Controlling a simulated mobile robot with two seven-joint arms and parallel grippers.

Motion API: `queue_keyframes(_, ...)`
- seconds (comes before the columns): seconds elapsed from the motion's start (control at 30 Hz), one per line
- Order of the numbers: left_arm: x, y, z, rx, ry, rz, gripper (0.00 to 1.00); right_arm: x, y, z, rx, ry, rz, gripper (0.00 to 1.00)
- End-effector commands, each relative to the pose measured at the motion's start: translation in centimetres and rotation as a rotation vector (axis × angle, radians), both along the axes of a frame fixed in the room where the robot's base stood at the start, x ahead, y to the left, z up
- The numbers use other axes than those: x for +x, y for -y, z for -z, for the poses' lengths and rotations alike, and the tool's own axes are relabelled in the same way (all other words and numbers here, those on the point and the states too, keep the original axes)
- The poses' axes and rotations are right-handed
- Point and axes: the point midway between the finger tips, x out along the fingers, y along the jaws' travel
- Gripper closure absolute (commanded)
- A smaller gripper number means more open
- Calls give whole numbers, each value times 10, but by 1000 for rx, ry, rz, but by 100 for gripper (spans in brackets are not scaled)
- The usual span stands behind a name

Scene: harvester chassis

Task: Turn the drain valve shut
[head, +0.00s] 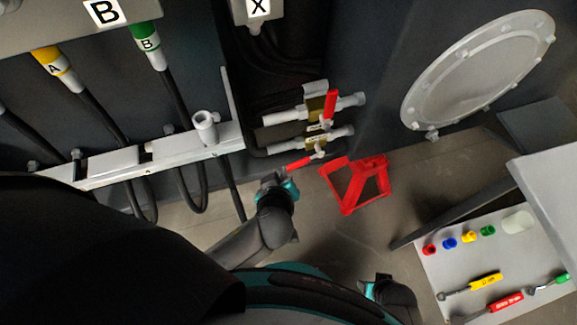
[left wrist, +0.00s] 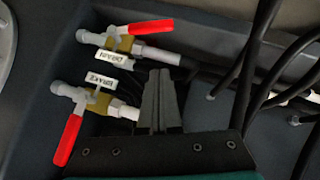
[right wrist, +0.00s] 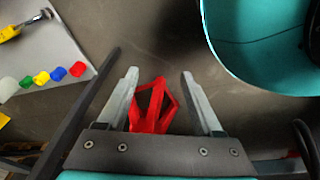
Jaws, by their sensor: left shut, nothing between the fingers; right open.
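The drain valve has a brass body (head: 315,142) on the lower of two white pipes in the head view. Its red handle (head: 299,163) points left, roughly along its pipe. In the left wrist view its label reads DRAIN (left wrist: 113,61) upside down, and its red handle (left wrist: 151,27) points right. My left gripper (head: 270,182) is below and left of this handle in the head view, apart from it. Its fingers (left wrist: 160,75) are shut and empty beside the pipe ends. My right gripper (right wrist: 160,85) is open and empty, low in the head view (head: 376,284).
The brake valve's red handle (head: 330,104) stands across its pipe, close to the drain valve. Black hoses (head: 184,185) hang at left. A red stand (head: 357,186) is on the floor. A tray (head: 437,262) with caps and tools is at right, beside a dark bar (head: 440,218).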

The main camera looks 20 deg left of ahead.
Motion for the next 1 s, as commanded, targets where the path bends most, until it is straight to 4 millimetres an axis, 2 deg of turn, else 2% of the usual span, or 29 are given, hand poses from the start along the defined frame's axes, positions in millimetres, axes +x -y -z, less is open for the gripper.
queue_keyframes(0.73,57,-14,52,0,1,0,100,32,-27,-55,31,13,6,33)
queue_keyframes(1.0,61,-6,74,0,-1,3,100,48,-30,-79,37,53,7,33)
